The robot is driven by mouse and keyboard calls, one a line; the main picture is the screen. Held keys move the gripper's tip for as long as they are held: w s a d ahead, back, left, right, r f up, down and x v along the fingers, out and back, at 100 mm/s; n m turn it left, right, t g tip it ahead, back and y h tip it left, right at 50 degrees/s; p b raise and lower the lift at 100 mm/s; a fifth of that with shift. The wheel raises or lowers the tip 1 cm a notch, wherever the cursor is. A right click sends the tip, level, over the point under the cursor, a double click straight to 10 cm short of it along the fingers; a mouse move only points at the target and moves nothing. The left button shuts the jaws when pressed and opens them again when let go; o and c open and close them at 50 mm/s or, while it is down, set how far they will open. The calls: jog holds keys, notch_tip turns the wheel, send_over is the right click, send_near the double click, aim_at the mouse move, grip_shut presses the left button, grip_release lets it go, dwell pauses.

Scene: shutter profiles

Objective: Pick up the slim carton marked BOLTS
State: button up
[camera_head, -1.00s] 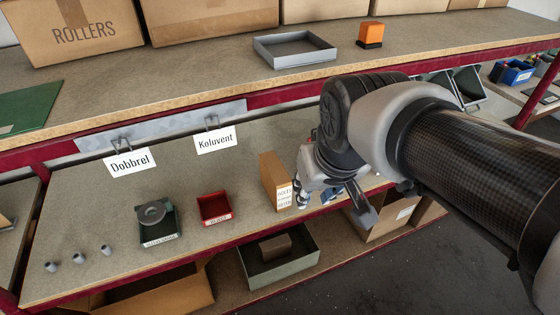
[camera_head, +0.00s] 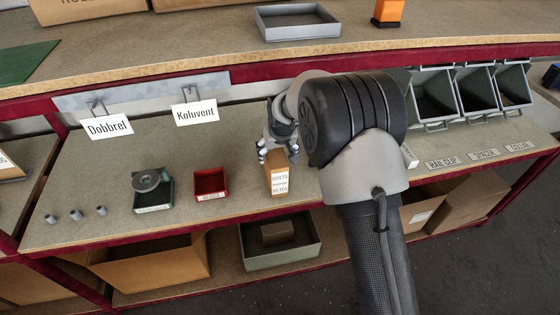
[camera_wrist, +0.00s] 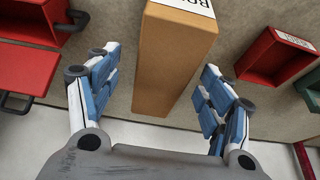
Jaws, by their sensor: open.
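The slim brown carton (camera_head: 278,180) stands upright on the lower shelf board, its white printed label facing the front edge. In the wrist view the carton (camera_wrist: 172,65) shows its plain brown top, with part of a label starting "BO" at the upper edge. My gripper (camera_head: 275,152) is above and around the carton's upper end in the head view. In the wrist view my gripper (camera_wrist: 160,72) is open, with one blue-and-white finger on each side of the carton and visible gaps. The carton's far side is hidden by my gripper in the head view.
A red bin (camera_head: 210,194) and a dark green bin (camera_head: 153,208) holding a grey ring stand left of the carton. Small grey pieces (camera_head: 76,214) lie farther left. Grey tilted bins (camera_head: 435,97) are at right. The upper shelf (camera_head: 200,62) overhangs behind.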

jog(key=shift+x, duration=0.75)
jog(key=b+x, duration=0.2)
jog(key=x, duration=0.3)
jog(key=shift+w+a+f+b, duration=0.1)
jog(key=shift+a+f+b, duration=0.1)
jog(key=shift+f+b, duration=0.1)
jog(key=shift+c, duration=0.5)
jog(key=shift+r, duration=0.1)
jog(key=c, duration=1.4)
